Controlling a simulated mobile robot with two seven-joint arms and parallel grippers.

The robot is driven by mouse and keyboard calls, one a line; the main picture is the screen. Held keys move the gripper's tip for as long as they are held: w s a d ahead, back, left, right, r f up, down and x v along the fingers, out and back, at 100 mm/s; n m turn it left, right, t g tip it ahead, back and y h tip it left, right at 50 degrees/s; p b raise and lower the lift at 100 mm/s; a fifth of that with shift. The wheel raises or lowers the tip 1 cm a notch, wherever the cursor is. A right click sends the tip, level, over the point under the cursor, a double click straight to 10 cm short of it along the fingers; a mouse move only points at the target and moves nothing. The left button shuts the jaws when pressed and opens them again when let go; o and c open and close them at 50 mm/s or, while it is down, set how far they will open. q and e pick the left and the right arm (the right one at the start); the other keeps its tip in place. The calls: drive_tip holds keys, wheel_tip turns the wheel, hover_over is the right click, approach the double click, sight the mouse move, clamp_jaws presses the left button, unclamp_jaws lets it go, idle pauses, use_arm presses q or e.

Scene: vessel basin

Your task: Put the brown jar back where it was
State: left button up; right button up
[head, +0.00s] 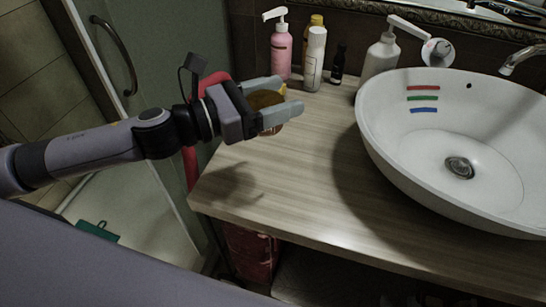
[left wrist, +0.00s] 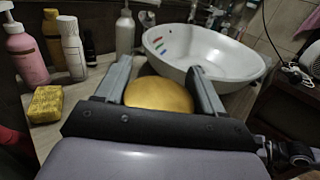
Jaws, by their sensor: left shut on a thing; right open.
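The brown jar (head: 264,100) is between the fingers of my left gripper (head: 293,95), above the left part of the wooden counter. My left gripper is shut on it. In the left wrist view the jar's rounded golden-yellow top (left wrist: 160,95) shows between the two grey fingers. The jar's lower part is mostly hidden by the near finger and the gripper body. A shadow lies on the counter below the gripper. My right gripper is in neither view.
A pink pump bottle (head: 281,50), white bottle (head: 315,60), small dark bottle (head: 338,66) and white pump bottle (head: 380,57) stand at the back. A yellow sponge (left wrist: 46,104) lies near them. The white basin (head: 440,180) fills the right. The counter's front left (head: 270,190) is clear.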

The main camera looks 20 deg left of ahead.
use_arm(q)
wheel_tip(320, 180, down, 9)
drive_tip(key=shift+f+b, duration=0.2)
drive_tip(key=shift+b, duration=0.85)
drive_tip(key=shift+f+b, duration=0.35)
drive_tip(key=shift+f, duration=1.7)
drive_tip(key=shift+f, duration=0.15)
drive_tip(key=o, duration=1.2)
drive_tip(key=shift+c, duration=0.2)
